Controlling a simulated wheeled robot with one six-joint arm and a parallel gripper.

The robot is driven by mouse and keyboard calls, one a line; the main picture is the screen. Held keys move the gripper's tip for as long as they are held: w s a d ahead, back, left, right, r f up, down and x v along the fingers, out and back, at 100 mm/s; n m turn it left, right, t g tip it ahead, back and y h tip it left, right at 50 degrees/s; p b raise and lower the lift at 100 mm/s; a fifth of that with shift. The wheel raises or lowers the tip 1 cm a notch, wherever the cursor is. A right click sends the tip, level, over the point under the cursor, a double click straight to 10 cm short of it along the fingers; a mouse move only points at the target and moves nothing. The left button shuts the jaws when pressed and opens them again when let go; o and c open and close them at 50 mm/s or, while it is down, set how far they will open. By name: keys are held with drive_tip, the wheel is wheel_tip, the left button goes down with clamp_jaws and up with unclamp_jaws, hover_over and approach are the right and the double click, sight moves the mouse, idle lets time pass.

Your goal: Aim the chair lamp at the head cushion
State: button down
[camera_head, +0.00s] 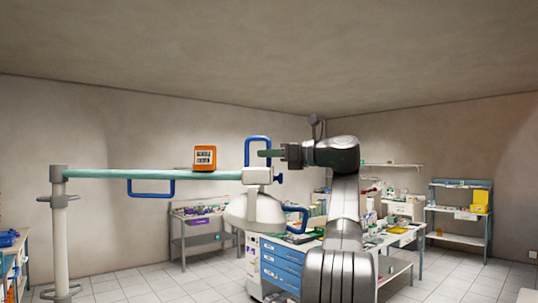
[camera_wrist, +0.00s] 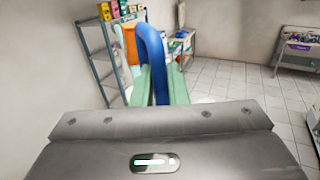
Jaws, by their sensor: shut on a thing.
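The chair lamp has a white domed head (camera_head: 252,210) hanging at the end of a pale green horizontal arm (camera_head: 150,174) on a white post (camera_head: 60,235). Blue loop handles (camera_head: 257,138) stand above the head and at its right side. My gripper (camera_head: 264,153) reaches in from the right, its green fingers shut on the upper blue handle. In the wrist view the blue handle (camera_wrist: 152,45) rises between the green fingers of my gripper (camera_wrist: 160,72). The lamp's face is hidden from me. I cannot make out the head cushion in either view.
A blue-drawer cabinet (camera_head: 282,265) and cluttered tables stand below and behind. A shelf with a yellow bin (camera_head: 480,201) is at right. Above the lamp is clear.

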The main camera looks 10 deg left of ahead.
idle(0.3)
drive_tip(key=c, duration=1.5)
unclamp_jaws()
drive_tip(key=shift+d, duration=0.1)
drive_tip(key=v, duration=1.3)
drive_tip(key=shift+s+d+b, duration=0.15)
drive_tip(key=shift+d+b, duration=0.15)
drive_tip(key=shift+b, duration=0.1)
